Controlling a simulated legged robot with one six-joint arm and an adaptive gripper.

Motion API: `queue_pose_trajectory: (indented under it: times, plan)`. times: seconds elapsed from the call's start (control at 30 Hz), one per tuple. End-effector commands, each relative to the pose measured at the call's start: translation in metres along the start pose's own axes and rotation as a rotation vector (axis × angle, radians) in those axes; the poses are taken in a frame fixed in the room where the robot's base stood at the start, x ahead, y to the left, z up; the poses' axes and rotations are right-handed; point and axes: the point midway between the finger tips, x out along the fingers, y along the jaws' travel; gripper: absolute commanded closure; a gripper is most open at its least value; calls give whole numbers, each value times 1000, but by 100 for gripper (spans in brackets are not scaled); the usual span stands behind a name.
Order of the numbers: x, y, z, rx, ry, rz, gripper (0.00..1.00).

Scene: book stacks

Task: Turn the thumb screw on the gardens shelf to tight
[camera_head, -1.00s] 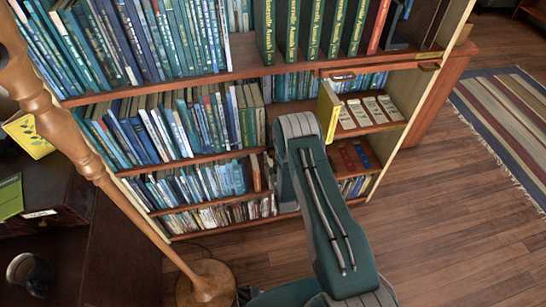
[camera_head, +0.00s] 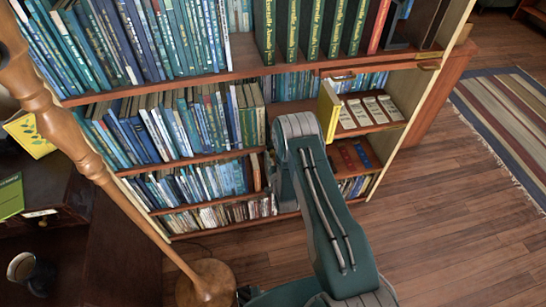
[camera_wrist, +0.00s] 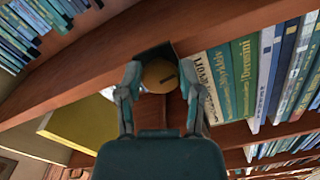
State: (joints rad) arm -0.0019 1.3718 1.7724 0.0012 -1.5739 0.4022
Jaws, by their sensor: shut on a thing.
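The thumb screw (camera_wrist: 160,73) is a round brass-coloured knob with a dark slot mark, under a wooden shelf board in the wrist view. My gripper (camera_wrist: 160,84) has one finger on each side of the knob and is shut on it. The slot mark lies near the knob's right side, slightly tilted. In the head view my arm reaches to the bookcase, and both the gripper and the screw are hidden behind it. I cannot read a gardens label, nor tell how tight the screw is.
Green and blue books (camera_wrist: 245,75) stand close to the right of my gripper. A yellow book (camera_head: 328,110) stands beside my arm on the middle shelf, left of several pale labelled items (camera_head: 368,110). A wooden lamp post (camera_head: 95,165) rises at the left.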

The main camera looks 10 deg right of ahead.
Motion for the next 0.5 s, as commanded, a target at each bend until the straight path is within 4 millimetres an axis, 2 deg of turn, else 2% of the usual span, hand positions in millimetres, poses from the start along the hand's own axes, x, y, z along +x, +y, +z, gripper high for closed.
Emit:
queue_pose_trajectory:
  times: [0.5]
  plan:
    - [1,-1,-1,491,1,1,100]
